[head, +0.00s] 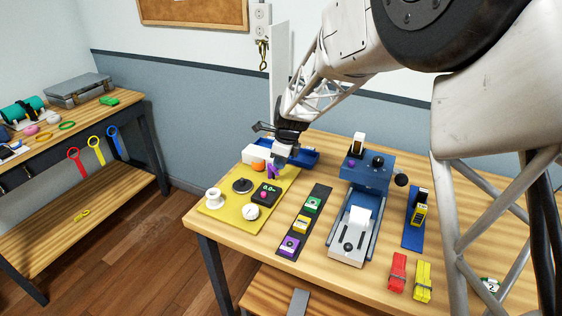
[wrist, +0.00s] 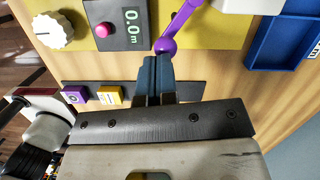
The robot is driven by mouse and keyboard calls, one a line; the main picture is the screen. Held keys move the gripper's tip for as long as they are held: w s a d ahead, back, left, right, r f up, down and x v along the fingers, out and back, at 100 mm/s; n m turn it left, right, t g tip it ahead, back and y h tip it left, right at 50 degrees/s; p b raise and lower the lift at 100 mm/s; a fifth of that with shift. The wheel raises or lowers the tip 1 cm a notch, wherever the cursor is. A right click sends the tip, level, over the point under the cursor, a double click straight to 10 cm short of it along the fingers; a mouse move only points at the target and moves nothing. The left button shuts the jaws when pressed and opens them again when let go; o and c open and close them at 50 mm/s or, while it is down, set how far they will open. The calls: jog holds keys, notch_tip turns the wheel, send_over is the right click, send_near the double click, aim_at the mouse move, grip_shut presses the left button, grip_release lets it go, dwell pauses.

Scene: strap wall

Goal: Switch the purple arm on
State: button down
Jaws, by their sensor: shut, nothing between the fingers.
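The purple arm (head: 271,171) is a small lever at the back right of the yellow board (head: 222,206). In the wrist view the purple arm (wrist: 178,27) slants from a round knob at its lower left end up to the right. My gripper (head: 280,162) is just above and behind it in the head view and partly hides it. In the wrist view my gripper (wrist: 155,60) is shut and empty, its fingertips right by the round knob. I cannot tell whether they touch it.
The yellow board also bears a black meter (head: 265,194) with a pink button, a white dial (head: 251,212), a black disc (head: 242,185) and a white knob (head: 214,198). An orange ball (head: 258,165) and a blue tray (head: 304,158) are close by. A dark strip (head: 316,199) with coloured blocks lies to the right.

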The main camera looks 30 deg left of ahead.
jog(key=shift+s+a+m+t, duration=0.15)
jog(key=shift+s+a+m, duration=0.2)
jog(key=shift+m, duration=0.45)
jog(key=shift+s+a+m+t, duration=0.2)
jog(key=shift+s+a+m, duration=0.15)
jog(key=shift+m, duration=0.45)
jog(key=shift+s+a+m+t, duration=0.15)
jog(key=shift+s+a+m, duration=0.15)
jog(key=shift+m, duration=0.5)
jog(key=shift+s+a+f, duration=0.1)
jog(key=shift+s+a, duration=0.3)
jog(key=shift+a, duration=0.1)
dwell(0.4)
jog(key=shift+s+a, duration=0.15)
jog(key=shift+a, duration=0.2)
jog(key=shift+w, duration=0.2)
jog(key=shift+w+a, duration=0.15)
jog(key=shift+w, duration=0.45)
dwell(0.5)
